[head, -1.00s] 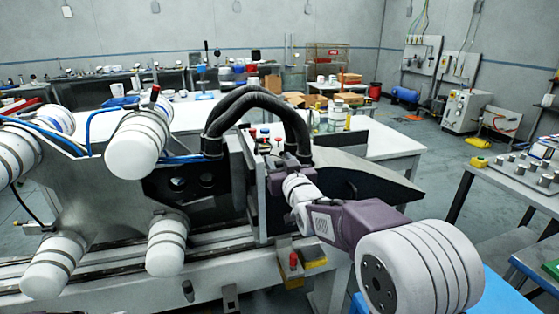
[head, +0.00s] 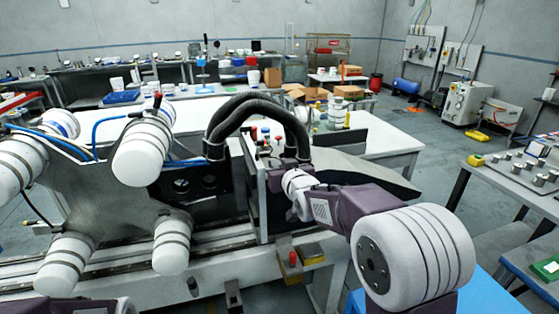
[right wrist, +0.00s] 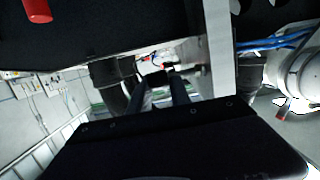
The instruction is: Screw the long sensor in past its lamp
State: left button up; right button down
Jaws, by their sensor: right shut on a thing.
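My right gripper (head: 280,163) reaches in from the right to the upper part of the machine, beside a dark upright panel (head: 255,190). In the right wrist view its two dark fingers (right wrist: 163,88) are close together and shut on a small, dark and partly metallic piece (right wrist: 187,71), apparently the sensor. The piece lies across the fingertips; its thread, its seat and any lamp on it cannot be made out. In the head view my gripper hides the piece.
Thick black hoses (head: 245,105) arch over the work spot. White rollers (head: 140,150) and blue tubes stand at the left. Small red and blue-topped parts (head: 265,133) sit behind the gripper. A red knob (head: 293,258) is below. A side table (head: 500,185) stands right.

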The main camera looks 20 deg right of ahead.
jog(key=c, duration=1.2)
grip_release()
jog(key=b+v, duration=0.1)
jog(key=v, duration=0.8)
